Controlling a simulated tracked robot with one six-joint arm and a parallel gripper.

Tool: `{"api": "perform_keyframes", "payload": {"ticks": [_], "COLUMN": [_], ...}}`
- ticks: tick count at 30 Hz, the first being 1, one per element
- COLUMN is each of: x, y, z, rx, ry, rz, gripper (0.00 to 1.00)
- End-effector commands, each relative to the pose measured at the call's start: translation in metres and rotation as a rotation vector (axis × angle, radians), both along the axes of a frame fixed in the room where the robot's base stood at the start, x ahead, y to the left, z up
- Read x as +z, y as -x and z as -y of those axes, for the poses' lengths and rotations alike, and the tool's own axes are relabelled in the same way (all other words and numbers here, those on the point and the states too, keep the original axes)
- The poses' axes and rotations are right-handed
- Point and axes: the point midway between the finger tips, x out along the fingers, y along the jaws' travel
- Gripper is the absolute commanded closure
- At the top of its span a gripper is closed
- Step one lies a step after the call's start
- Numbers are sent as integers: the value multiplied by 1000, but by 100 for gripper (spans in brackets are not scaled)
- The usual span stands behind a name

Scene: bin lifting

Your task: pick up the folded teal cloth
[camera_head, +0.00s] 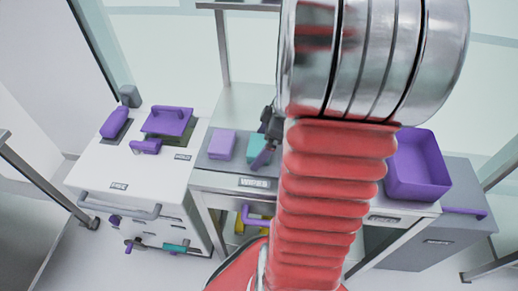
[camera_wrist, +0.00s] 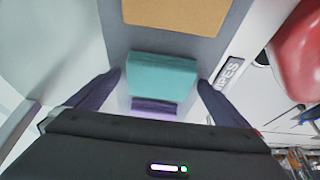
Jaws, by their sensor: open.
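The folded teal cloth (camera_wrist: 162,74) lies on a grey surface in the wrist view, between the two dark fingers of my gripper (camera_wrist: 159,82). The fingers are open, one on each side of it, and I see no clear contact. A purple strip (camera_wrist: 155,106) shows just below the cloth, towards my gripper's body. In the head view the teal cloth (camera_head: 253,146) is partly hidden behind my gripper (camera_head: 262,152) and arm. My gripper's height above the surface is hard to tell.
A lilac folded piece (camera_head: 221,144) lies left of the teal cloth in the head view. A tan flat piece (camera_wrist: 175,14) shows beyond the cloth in the wrist view. A purple bin (camera_head: 417,165) stands to the right. Purple items (camera_head: 168,122) sit on the white cabinet at left.

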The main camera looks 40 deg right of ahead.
Motion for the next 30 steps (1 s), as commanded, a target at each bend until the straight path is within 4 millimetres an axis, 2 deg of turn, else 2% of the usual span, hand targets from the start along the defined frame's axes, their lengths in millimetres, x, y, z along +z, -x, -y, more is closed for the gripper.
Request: {"api": "perform_keyframes", "payload": {"ticks": [6,25,30], "x": [0,0,0], "y": [0,0,0], "z": [0,0,0], "rx": [0,0,0], "ry": [0,0,0], "rz": [0,0,0], "gripper": [0,44,44]}}
